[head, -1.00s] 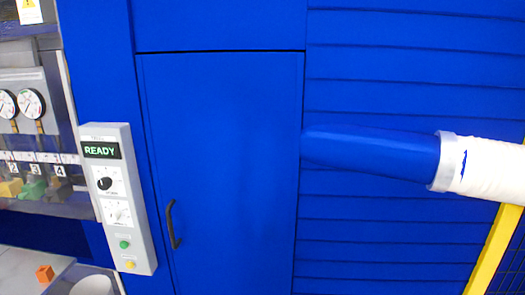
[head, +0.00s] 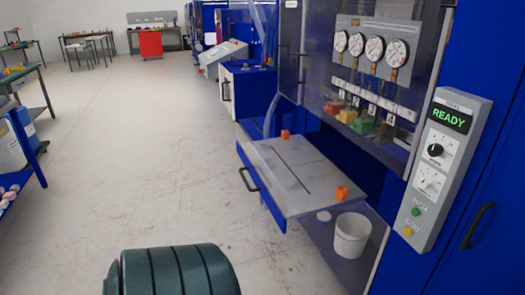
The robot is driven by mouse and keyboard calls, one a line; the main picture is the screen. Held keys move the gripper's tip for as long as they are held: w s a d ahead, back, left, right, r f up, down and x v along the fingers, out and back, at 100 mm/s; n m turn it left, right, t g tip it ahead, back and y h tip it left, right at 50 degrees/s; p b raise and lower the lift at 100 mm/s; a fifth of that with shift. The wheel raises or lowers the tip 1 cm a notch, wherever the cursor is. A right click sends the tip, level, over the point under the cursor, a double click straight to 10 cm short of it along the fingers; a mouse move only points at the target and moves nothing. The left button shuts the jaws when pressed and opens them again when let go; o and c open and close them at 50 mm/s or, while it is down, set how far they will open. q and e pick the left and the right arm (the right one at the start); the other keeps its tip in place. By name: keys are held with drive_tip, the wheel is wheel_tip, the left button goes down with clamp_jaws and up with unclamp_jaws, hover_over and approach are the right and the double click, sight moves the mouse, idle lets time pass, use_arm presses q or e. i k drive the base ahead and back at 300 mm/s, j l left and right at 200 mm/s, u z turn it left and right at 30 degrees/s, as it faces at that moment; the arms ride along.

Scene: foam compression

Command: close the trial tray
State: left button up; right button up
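The trial tray (head: 270,165) is a flat, light grey drawer that sticks out from the front of the blue machine in the head view. It has a dark slot across its top and a black bar handle (head: 249,181) on its outer edge. One small orange block (head: 285,134) sits at its far edge and another orange block (head: 342,193) at its near right edge. Neither of my grippers is in view.
The control panel (head: 441,170) reads READY, right of the tray. A white bucket (head: 351,236) stands below right of the tray. Pale floor (head: 150,150) is open to the left. A dark green ribbed cylinder (head: 175,272) fills the bottom edge; I cannot tell what it is.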

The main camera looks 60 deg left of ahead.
sight(294, 179)
drive_tip(key=u, duration=2.15)
